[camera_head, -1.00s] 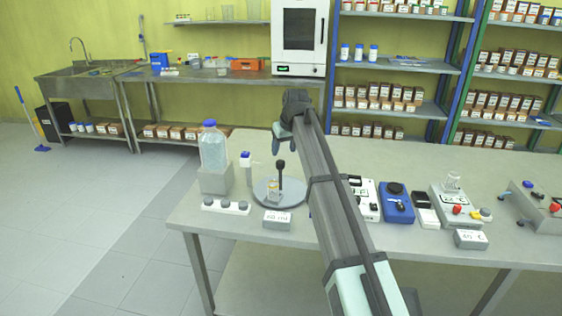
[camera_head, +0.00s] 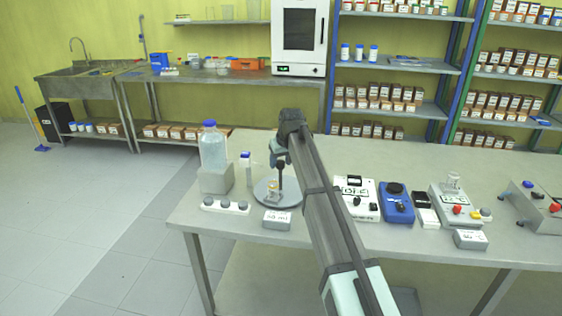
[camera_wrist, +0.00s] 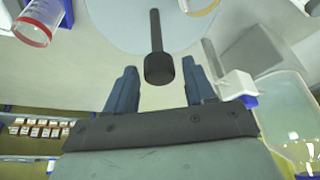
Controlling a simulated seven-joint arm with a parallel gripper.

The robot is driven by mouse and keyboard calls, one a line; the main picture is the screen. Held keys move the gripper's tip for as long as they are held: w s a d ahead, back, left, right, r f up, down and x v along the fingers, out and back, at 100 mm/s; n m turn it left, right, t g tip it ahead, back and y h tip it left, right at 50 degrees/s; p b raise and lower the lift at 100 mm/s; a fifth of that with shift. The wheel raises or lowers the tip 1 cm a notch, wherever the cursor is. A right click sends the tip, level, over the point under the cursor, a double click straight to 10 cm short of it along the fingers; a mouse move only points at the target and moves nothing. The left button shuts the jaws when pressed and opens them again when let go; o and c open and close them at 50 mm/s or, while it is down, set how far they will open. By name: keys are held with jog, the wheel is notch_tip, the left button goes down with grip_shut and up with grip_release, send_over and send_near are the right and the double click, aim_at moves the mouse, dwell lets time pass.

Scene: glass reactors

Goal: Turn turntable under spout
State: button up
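The grey round turntable (camera_head: 266,200) lies on the bench, with an upright post topped by a black knob (camera_head: 280,167). A small glass vessel (camera_head: 271,190) with amber contents sits on the disc. The blue-topped white spout (camera_head: 246,163) stands behind-left of the disc, beside the large clear bottle (camera_head: 213,148). My gripper (camera_head: 279,153) is above the turntable at the knob. In the wrist view its fingers (camera_wrist: 159,78) are apart, with the black knob (camera_wrist: 159,68) showing between the fingertips, apart from both. The disc (camera_wrist: 118,22) is beyond; contact is not visible.
A grey three-knob strip (camera_head: 226,206) and a labelled display box (camera_head: 277,220) stand at the front. White and blue bench devices (camera_head: 397,204) stand to the right. The bench behind the devices (camera_head: 380,155) is clear.

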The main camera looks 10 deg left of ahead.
grip_shut()
dwell(0.3)
jog(key=shift+m, duration=0.7)
jog(key=shift+a+m+t+h, duration=0.15)
jog(key=shift+m+h, duration=0.15)
jog(key=shift+m, duration=0.3)
jog(key=shift+m+t+h, duration=0.15)
jog(key=shift+m+h, duration=0.15)
jog(key=shift+m, duration=0.3)
jog(key=shift+a+m+h, duration=0.1)
jog(key=shift+m+h, duration=0.7)
jog(key=shift+m, duration=1.3)
jog(key=shift+a+m+h, duration=0.1)
jog(key=shift+m+h, duration=0.6)
jog(key=shift+m, duration=1.2)
jog(key=shift+m+g+h, duration=0.4)
jog(key=shift+m+h, duration=0.1)
jog(key=shift+m, duration=1.6)
